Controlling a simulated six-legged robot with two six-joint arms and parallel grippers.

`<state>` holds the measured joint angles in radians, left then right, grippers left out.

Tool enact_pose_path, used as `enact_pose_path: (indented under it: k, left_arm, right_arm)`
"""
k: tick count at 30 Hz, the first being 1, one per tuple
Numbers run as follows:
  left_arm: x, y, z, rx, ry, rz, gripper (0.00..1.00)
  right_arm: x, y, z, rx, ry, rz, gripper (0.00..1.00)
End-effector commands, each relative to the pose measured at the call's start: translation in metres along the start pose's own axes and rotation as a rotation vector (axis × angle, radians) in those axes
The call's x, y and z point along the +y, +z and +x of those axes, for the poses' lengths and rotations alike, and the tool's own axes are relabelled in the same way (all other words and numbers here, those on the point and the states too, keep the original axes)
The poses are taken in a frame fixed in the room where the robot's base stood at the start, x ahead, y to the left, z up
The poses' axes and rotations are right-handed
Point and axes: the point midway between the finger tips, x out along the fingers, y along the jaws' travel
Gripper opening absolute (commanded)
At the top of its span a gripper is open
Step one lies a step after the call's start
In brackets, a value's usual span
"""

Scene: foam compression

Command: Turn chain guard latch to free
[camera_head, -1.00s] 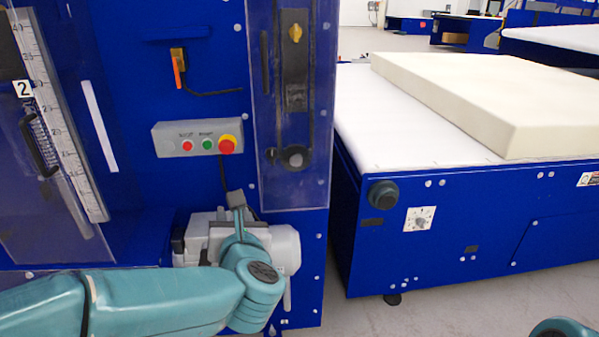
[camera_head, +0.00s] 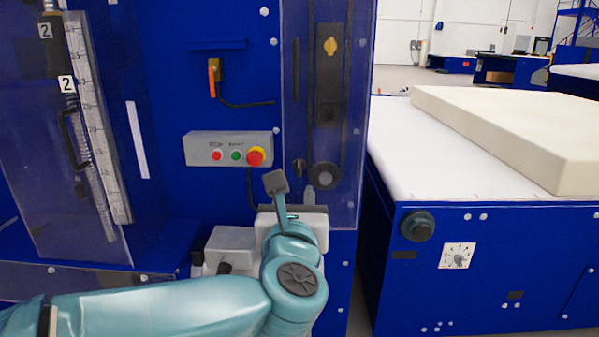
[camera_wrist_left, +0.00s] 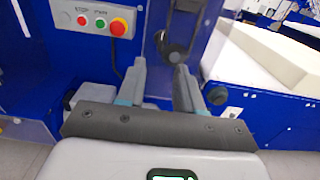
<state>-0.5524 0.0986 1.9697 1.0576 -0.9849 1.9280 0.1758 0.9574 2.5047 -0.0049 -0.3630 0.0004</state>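The chain guard (camera_head: 350,110) is a clear cover on the blue machine, over a chain. A small dark knob that looks like its latch (camera_head: 299,165) is at the guard's lower left, beside a round black sprocket (camera_head: 322,177). Its turned position is too small to tell. My left gripper (camera_head: 308,193) is just below the knob and sprocket, pointing at the panel. In the left wrist view its two fingers (camera_wrist_left: 160,78) are apart and empty, with the latch (camera_wrist_left: 160,38) beyond and above them. My right gripper is out of view.
A grey control box (camera_head: 228,149) with red and green buttons and a red stop knob is above left of my gripper. A conveyor table (camera_head: 395,150) with a foam block (camera_head: 520,125) stands at right.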

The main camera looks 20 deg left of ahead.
Motion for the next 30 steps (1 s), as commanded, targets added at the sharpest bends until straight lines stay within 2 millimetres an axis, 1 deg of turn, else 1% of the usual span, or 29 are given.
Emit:
enact_pose_path:
  k: [1,6,9,12,15,18,27,29,30]
  left_arm:
    - [0.000,0.000,0.013,0.002,0.005,0.002,0.36]
    - [-0.002,0.000,0.055,0.003,0.003,0.002,0.36]
    - [-0.003,0.000,0.076,0.002,0.001,0.002,0.36]
    - [-0.004,0.000,0.092,0.002,0.001,0.001,0.36]
    - [-0.004,0.000,0.104,0.001,0.000,0.001,0.36]
    - [-0.004,0.000,0.110,0.000,-0.001,0.002,0.36]
    - [-0.004,-0.001,0.112,0.000,-0.001,0.001,0.36]
    - [-0.004,-0.001,0.112,0.000,-0.001,0.001,0.16]
    - [-0.004,-0.001,0.112,0.000,-0.001,0.001,0.03]
  right_arm:
    - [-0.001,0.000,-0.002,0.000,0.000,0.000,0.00]
    - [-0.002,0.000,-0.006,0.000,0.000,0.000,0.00]
    - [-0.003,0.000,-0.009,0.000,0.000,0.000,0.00]
    - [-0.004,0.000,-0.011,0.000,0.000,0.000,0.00]
    - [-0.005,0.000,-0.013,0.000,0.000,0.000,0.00]
    - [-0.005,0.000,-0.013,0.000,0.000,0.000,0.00]
    - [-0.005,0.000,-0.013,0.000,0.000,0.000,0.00]
    - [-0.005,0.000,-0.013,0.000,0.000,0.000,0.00]
    - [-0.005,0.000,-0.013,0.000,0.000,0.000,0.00]
